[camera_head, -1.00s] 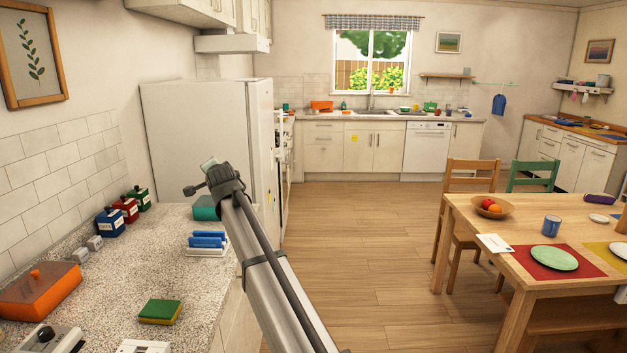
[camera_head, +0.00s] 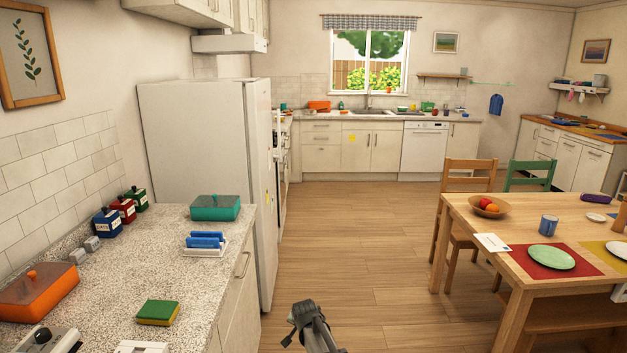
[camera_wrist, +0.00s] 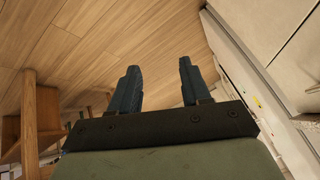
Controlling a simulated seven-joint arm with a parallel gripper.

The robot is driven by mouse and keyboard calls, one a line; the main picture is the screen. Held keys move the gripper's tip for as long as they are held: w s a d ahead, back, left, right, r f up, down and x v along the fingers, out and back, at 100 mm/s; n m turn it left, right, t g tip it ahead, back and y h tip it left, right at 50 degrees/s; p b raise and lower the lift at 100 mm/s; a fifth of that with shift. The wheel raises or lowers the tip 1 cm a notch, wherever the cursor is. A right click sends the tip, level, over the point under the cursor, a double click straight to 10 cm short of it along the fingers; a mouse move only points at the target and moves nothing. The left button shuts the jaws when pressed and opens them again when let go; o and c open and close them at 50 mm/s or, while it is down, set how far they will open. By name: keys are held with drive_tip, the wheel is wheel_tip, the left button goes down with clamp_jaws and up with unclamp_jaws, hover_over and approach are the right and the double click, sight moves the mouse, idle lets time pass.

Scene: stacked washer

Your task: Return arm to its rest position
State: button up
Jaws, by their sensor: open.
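My arm shows low in the head view, with its dark end (camera_head: 310,318) at the bottom edge, over the wood floor (camera_head: 350,240) between the left counter and the dining table. In the wrist view my gripper (camera_wrist: 160,85) has its two dark fingers apart, with nothing between them. Behind the fingers the wrist view shows wood floor, pale cabinet fronts at right and wooden furniture at left.
The granite counter (camera_head: 110,285) on the left holds a teal box (camera_head: 215,208), a sponge (camera_head: 158,312) and an orange dish (camera_head: 38,290). A white fridge (camera_head: 205,160) stands beyond it. The dining table (camera_head: 480,225) with chairs is at right. The floor between is clear.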

drive_tip(key=s+d+f+n+g, duration=0.1)
drive_tip(key=s+d+f+g, duration=0.1)
drive_tip(key=s+d+f, duration=0.45)
drive_tip(key=s+d+f+n+g+h, duration=0.1)
drive_tip(key=s+d+f+g, duration=0.15)
drive_tip(key=s+f, duration=0.7)
drive_tip(key=s+d+f+g, duration=0.2)
drive_tip(key=s+d+f, duration=0.3)
drive_tip(key=s, duration=0.5)
drive_tip(key=s+d+f+n+g, duration=0.1)
drive_tip(key=s+d+f+g, duration=0.1)
drive_tip(key=s, duration=0.8)
drive_tip(key=s+d+f+n+g, duration=0.1)
drive_tip(key=s+d+f+g, duration=0.1)
drive_tip(key=s, duration=0.9)
drive_tip(key=s+d+f+n+g, duration=0.1)
drive_tip(key=s+d+g, duration=0.1)
drive_tip(key=s, duration=0.9)
drive_tip(key=shift+s+d+f+g, duration=0.25)
drive_tip(key=shift+d+f+g, duration=0.15)
drive_tip(key=shift+g, duration=0.25)
